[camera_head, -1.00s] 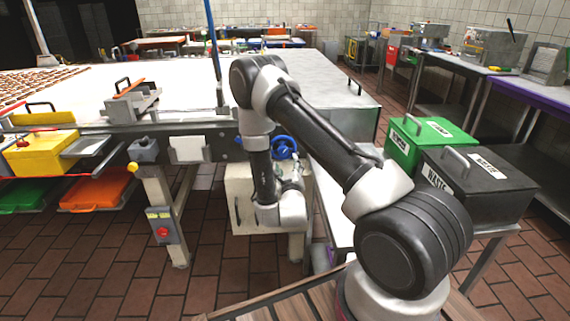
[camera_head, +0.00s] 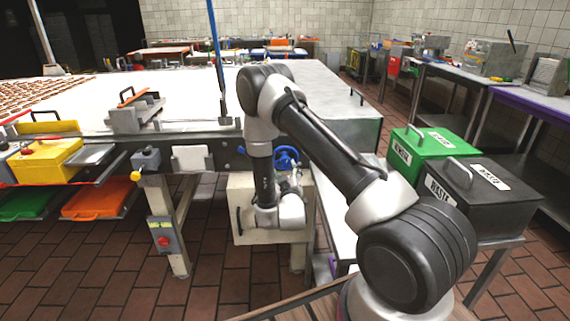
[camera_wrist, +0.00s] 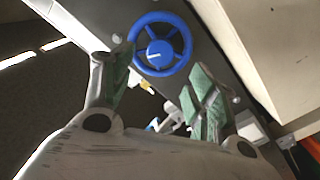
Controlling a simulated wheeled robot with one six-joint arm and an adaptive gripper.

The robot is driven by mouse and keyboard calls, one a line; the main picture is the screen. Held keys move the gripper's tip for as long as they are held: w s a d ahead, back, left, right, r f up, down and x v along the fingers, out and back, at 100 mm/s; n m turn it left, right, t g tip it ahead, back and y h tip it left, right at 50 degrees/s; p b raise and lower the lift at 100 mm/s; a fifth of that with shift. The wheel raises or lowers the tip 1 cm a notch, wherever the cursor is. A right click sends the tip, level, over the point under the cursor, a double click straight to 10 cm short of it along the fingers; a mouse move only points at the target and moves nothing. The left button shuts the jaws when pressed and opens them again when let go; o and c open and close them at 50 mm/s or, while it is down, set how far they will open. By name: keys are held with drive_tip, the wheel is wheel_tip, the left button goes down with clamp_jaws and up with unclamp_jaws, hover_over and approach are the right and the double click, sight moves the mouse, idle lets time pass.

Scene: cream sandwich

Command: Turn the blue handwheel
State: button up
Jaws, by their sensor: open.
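The blue handwheel (camera_head: 287,156) is mounted on the side of the large work table, partly hidden behind my arm in the head view. In the wrist view the whole wheel (camera_wrist: 160,44) shows at the top centre, with several spokes and a round hub. My gripper (camera_wrist: 158,88) is open, its two green-padded fingers spread wide. The wheel lies beyond the fingertips and between them in the picture; I see no contact.
A cream cabinet (camera_head: 270,236) stands under the table edge near my wrist. A green bin (camera_head: 425,142) and a black waste bin (camera_head: 480,186) stand at the right. A grey box with a red button (camera_head: 163,241) is on the table leg. Tiled floor is clear at the lower left.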

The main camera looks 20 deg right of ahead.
sight(285, 162)
drive_tip(key=w+n, duration=0.1)
drive_tip(key=w, duration=0.1)
drive_tip(key=w+d+n, duration=0.1)
drive_tip(key=w, duration=0.2)
drive_tip(key=w+d+n, duration=0.1)
drive_tip(key=w, duration=0.1)
drive_tip(key=shift+w+d+n, duration=0.2)
drive_tip(key=shift+w+n, duration=0.05)
drive_tip(key=shift+n, duration=0.15)
drive_tip(key=c, duration=1)
